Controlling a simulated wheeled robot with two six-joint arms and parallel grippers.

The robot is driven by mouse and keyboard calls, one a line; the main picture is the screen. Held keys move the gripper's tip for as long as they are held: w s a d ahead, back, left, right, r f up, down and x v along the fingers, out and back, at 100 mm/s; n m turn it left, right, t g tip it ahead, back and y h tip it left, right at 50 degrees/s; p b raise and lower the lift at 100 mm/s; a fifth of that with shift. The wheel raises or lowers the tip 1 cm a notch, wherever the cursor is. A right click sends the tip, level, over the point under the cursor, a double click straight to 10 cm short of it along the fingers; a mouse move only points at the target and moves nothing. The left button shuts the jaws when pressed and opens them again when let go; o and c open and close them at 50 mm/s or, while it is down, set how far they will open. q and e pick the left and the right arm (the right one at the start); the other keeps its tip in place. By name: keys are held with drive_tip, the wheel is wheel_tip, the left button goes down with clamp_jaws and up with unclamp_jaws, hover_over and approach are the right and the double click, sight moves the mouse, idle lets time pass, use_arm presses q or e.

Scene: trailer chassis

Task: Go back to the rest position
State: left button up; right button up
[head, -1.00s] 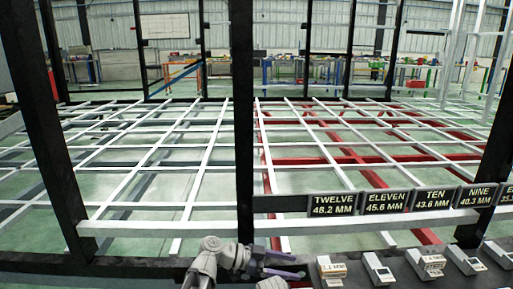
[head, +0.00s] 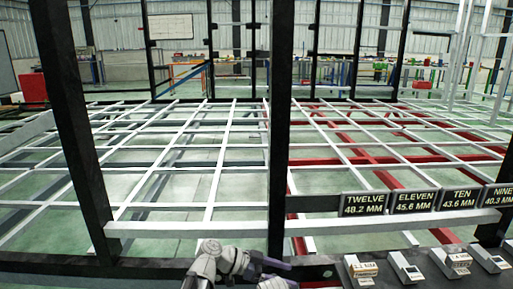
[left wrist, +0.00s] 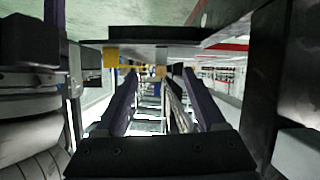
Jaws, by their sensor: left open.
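My left gripper (head: 268,266) is at the bottom middle of the head view, in front of the black lower rail. Its grey wrist shows beside it, and the dark purple fingers point to the right. In the left wrist view the two fingers (left wrist: 162,98) stand apart with nothing between them, so it is open and empty. My right gripper cannot be made out in the head view.
A black post (head: 281,130) rises close by my left gripper. White chassis bars (head: 220,160) and red beams (head: 350,150) spread behind. Labelled signs (head: 364,204) and small grey holders (head: 405,267) with blocks line the right front.

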use_arm(q)
drive_tip(key=s+a+f+n+y, duration=0.3)
drive_tip(key=a+f+n+y, duration=0.15)
drive_tip(key=a, duration=0.35)
drive_tip(key=s+a+f+n+y, duration=0.2)
drive_tip(key=a+f+n+y, duration=0.3)
drive_tip(key=a, duration=0.4)
drive_tip(key=s+a+f+n+y, duration=0.3)
drive_tip(key=a+f+n+y, duration=0.1)
drive_tip(key=a+n, duration=0.35)
drive_tip(key=s+d+r+m+y+p, duration=0.1)
drive_tip(key=s+d+r+m+p, duration=0.4)
drive_tip(key=d+r+p, duration=0.5)
wheel_tip(320, 180, up, 37)
drive_tip(key=p, duration=3.6)
drive_tip(key=shift+s+d+g+p, duration=0.25)
drive_tip(key=shift+d+g+p, duration=0.05)
drive_tip(key=shift+d+p, duration=0.05)
